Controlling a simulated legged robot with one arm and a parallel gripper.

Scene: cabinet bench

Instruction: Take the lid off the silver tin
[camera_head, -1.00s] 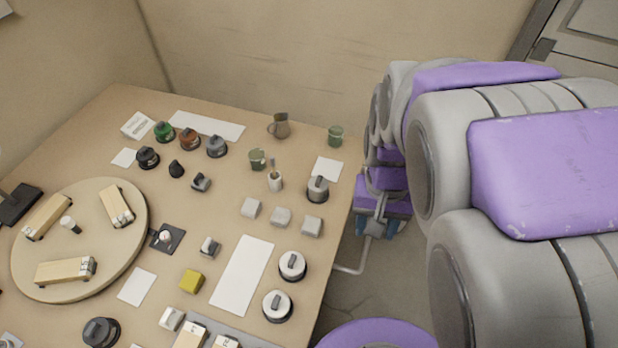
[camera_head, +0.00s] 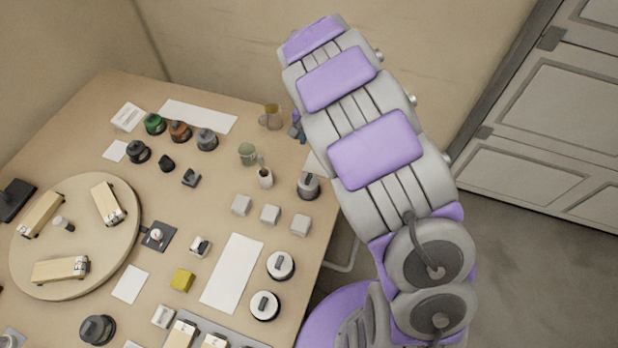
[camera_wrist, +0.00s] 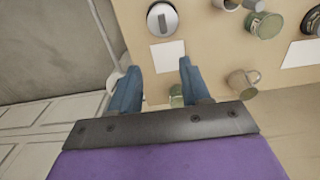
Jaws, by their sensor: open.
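The silver tin (camera_head: 309,187) stands near the right edge of the bench, with a lid that carries a dark raised handle. In the wrist view, the tin (camera_wrist: 162,20) is at the top, seen from above, with its lid on. My gripper (camera_wrist: 157,72) is open and empty, its blue fingers apart and pointing toward the bench. In the head view, my gripper (camera_head: 298,127) shows only in part at the back right of the bench, behind my arm. It is beyond the tin and not touching it.
A white card (camera_wrist: 168,56) lies between the tin and my fingers. A green cup (camera_wrist: 177,95) is close to the right finger, and a jug (camera_wrist: 243,83) stands further right. Two pale-topped round tins (camera_head: 281,265) (camera_head: 265,305) and small grey blocks (camera_head: 270,214) are nearer.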

